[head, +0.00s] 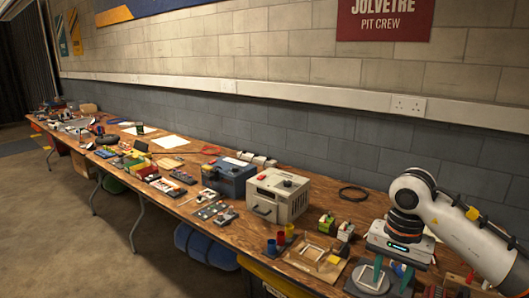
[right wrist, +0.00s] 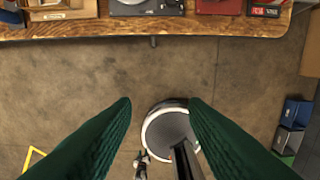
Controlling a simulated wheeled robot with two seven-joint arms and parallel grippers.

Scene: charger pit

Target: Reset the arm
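My right arm comes in from the right edge of the head view. Its right gripper (head: 391,276) points down in front of the near right end of the wooden bench (head: 160,193). In the right wrist view the two green fingers of the right gripper (right wrist: 160,102) stand wide apart with nothing between them. My left gripper is not in view.
A cream charger box (head: 278,197) and a dark blue box (head: 229,180) stand on the bench. A wooden board (head: 330,268), a grey plate with a disc (head: 362,284) and coloured cups (head: 280,239) lie near the right gripper.

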